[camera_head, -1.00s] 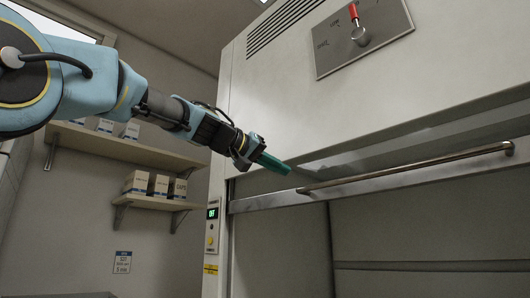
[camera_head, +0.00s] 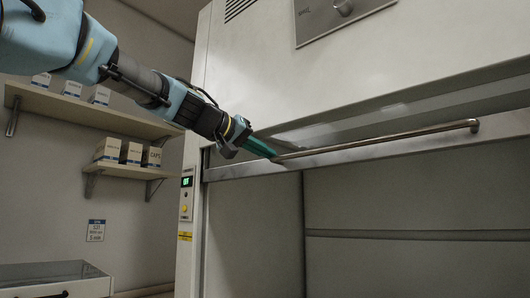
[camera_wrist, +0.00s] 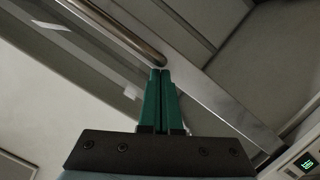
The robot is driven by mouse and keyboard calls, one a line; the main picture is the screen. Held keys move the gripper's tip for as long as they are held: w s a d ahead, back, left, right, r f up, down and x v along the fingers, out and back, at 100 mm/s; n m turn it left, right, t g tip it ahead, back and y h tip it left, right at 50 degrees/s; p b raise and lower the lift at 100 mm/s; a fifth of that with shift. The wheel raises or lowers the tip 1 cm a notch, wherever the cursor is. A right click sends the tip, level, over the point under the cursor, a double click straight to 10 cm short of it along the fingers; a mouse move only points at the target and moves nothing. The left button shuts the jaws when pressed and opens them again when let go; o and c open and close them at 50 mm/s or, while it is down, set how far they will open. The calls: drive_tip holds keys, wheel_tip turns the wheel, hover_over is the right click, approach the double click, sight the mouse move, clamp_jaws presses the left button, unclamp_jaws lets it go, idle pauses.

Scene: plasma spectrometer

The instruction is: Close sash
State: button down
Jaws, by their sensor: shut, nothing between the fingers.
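The sash of the white hood has a metal bottom rail (camera_head: 340,157) with a long bar handle (camera_head: 385,141). The sash stands raised, with the hood opening (camera_head: 400,205) showing below the rail. My gripper (camera_head: 274,157) is shut and empty, its green fingers at the left end of the handle. In the wrist view the shut fingertips (camera_wrist: 160,72) lie at the end of the handle (camera_wrist: 125,32), over the rail (camera_wrist: 215,105). I cannot tell whether they touch it.
A control panel with a green display (camera_head: 187,182) is on the hood's left post. Wall shelves (camera_head: 125,167) with small boxes stand left of the hood. A low cabinet (camera_head: 50,280) is at lower left.

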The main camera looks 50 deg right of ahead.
wheel_tip(320, 180, down, 59)
drive_tip(key=b, duration=6)
drive_tip(key=shift+r+b, duration=0.15)
drive_tip(key=shift+b, duration=0.15)
